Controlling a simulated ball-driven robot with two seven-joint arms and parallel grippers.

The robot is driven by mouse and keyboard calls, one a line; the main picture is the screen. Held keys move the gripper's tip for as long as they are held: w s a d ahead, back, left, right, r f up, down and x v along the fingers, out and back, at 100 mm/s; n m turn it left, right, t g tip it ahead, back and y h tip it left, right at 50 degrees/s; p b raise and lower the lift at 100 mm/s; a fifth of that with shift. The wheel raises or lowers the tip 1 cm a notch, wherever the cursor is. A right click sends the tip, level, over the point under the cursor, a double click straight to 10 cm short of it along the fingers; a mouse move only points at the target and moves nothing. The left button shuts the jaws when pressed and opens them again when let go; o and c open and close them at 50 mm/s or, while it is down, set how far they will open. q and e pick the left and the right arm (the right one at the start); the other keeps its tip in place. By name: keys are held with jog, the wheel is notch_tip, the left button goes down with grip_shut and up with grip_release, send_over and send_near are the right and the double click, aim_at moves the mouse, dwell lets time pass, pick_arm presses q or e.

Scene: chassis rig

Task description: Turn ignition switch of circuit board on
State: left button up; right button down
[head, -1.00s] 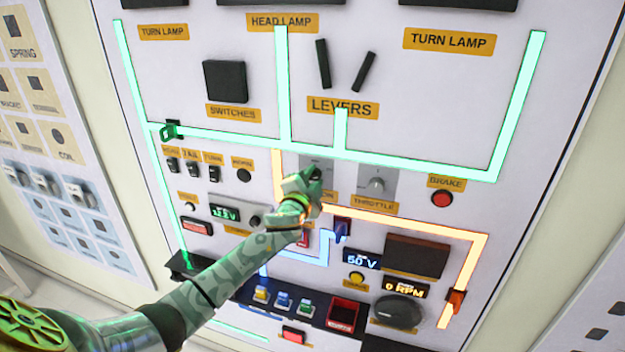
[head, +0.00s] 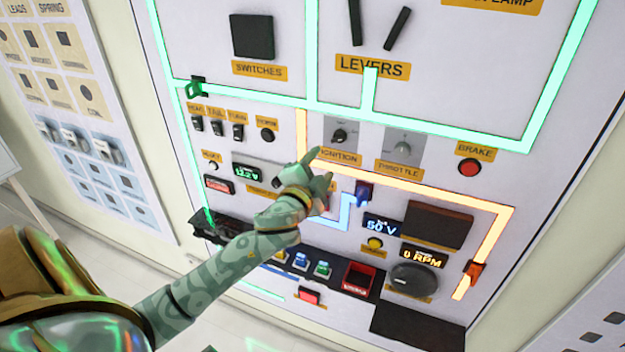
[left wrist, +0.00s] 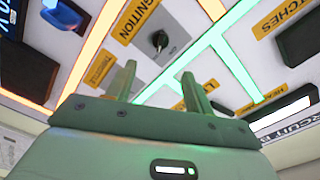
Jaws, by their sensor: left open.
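The circuit board (head: 430,40) is a large white upright panel with glowing green, orange and blue tracks. Its ignition switch (head: 340,134) is a dark knob on a grey plate above the yellow IGNITION label (head: 340,157). In the left wrist view the ignition switch (left wrist: 159,40) shows beyond the fingers, between them and apart from them. My left gripper (head: 322,166) is open and empty, just below and left of the switch in the head view. It also shows in the left wrist view (left wrist: 158,84). My right gripper is not in view.
Small switches (head: 216,128) sit to the left. A 50 V display (head: 381,226) and a blue lever (head: 363,192) are below. A side panel (head: 80,110) stands left.

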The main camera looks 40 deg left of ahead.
pick_arm(q)
jog(key=shift+v, duration=2)
notch_tip(320, 180, down, 24)
jog(key=a+n+g+h+b, duration=0.1)
jog(key=g+h+b, duration=0.1)
jog(key=g+b, duration=0.15)
jog(key=s+f+n+g+b, duration=0.15)
jog(key=s+f, duration=0.35)
jog(key=f, duration=0.6)
jog(key=s+f+g+b, duration=0.3)
jog(key=s+f, duration=0.1)
jog(key=f, duration=0.6)
jog(key=s+d+f+n+g+b, duration=0.1)
jog(key=s+d+f+g+b, duration=0.2)
jog(key=s+f, duration=0.8)
jog(key=s+d+f+n+g+h+b, duration=0.1)
jog(key=s+d+f+g+b, duration=0.2)
jog(key=s+f+b, duration=0.4)
jog(key=s+d+f+n+g+h+b, duration=0.1)
jog(key=s+d+f+b, duration=0.3)
jog(key=s+f, duration=1.3)
jog(key=shift+s+g+b, duration=0.5)
jog(key=shift+g+b, duration=0.25)
jog(key=shift+g, duration=0.15)
